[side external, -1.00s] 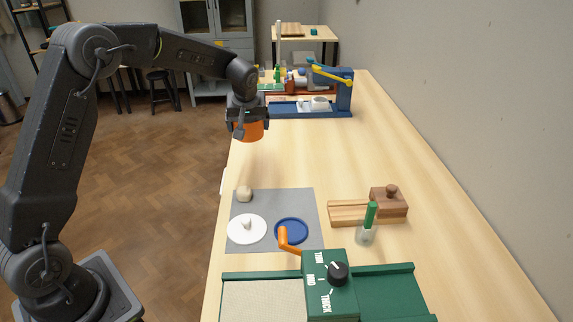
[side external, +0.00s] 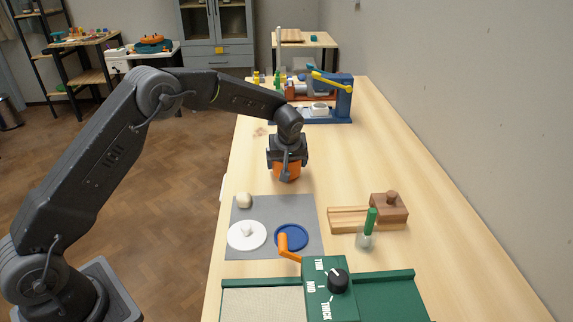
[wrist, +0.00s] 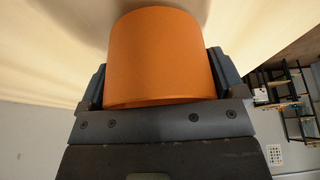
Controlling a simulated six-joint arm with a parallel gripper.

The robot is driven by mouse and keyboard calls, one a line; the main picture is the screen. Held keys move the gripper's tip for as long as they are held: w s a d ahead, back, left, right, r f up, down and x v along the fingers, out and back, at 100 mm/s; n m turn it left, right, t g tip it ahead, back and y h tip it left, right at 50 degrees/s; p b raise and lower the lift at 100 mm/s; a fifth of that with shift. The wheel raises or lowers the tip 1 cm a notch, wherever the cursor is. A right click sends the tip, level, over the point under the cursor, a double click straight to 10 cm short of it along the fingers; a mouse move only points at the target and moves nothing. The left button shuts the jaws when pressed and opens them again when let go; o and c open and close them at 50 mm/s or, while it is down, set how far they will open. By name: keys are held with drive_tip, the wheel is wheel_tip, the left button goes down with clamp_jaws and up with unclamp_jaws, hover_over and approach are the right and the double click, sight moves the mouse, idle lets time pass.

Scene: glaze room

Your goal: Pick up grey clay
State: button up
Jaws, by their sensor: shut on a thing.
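My gripper (side external: 287,165) is shut on an orange cylinder (side external: 287,174) and holds it above the table, behind the grey mat. In the wrist view the orange cylinder (wrist: 161,55) sits between both fingers and hides what lies beyond it. I see no plainly grey lump of clay. A pale beige lump (side external: 244,200) lies at the mat's back left corner, apart from my gripper. A small whitish lump (side external: 247,230) sits on a white disc (side external: 238,243) on the mat.
A blue round dish (side external: 291,238) lies on the grey mat (side external: 269,211). A green machine (side external: 330,290) with an orange handle stands in front. A blue press (side external: 343,100) stands behind.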

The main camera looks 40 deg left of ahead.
drive_tip(key=shift+w+f, duration=0.1)
drive_tip(key=shift+f, duration=0.4)
drive_tip(key=shift+f, duration=0.2)
drive_tip(key=o, duration=1.3)
drive_tip(key=shift+f, duration=0.1)
